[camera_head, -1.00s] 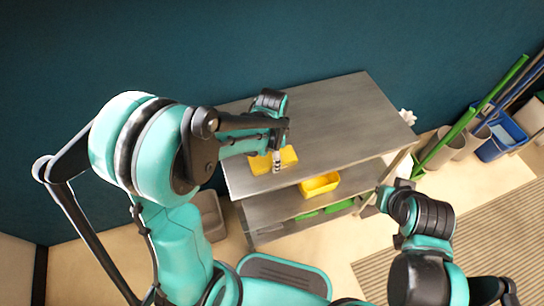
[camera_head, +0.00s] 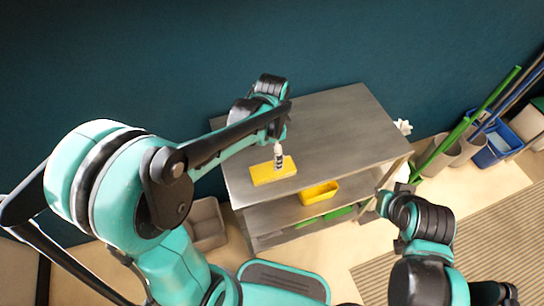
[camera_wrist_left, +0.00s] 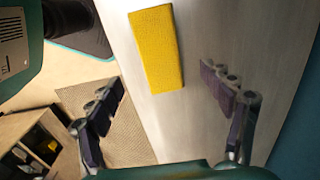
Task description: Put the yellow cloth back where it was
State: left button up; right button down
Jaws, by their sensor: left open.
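The yellow cloth (camera_head: 262,176) lies flat near the front left edge of the metal table top (camera_head: 335,125) in the head view. It also shows as a flat yellow rectangle in the left wrist view (camera_wrist_left: 158,48), fully visible. My left gripper (camera_head: 279,158) is above the cloth's far edge, apart from it. In the left wrist view, its two fingers (camera_wrist_left: 170,108) are spread wide with nothing between them. My right gripper (camera_head: 384,197) is off the table's front right side; its fingers are too small to read.
A yellow bin (camera_head: 319,193) sits on the shelf below the top, with green items (camera_head: 325,216) lower down. A grey bin (camera_head: 206,222) stands on the floor at left. Buckets and green-handled tools (camera_head: 470,130) stand at right. Most of the table top is clear.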

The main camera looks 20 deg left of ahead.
pick_arm(q)
jog(key=s+a+r+n+t, duration=0.4)
jog(key=s+r+n+t, duration=0.3)
jog(key=s+n, duration=0.3)
jog(key=shift+s+a+r+n, duration=0.15)
jog(key=shift+a+r+n, duration=0.2)
jog(key=shift+r+n, duration=0.3)
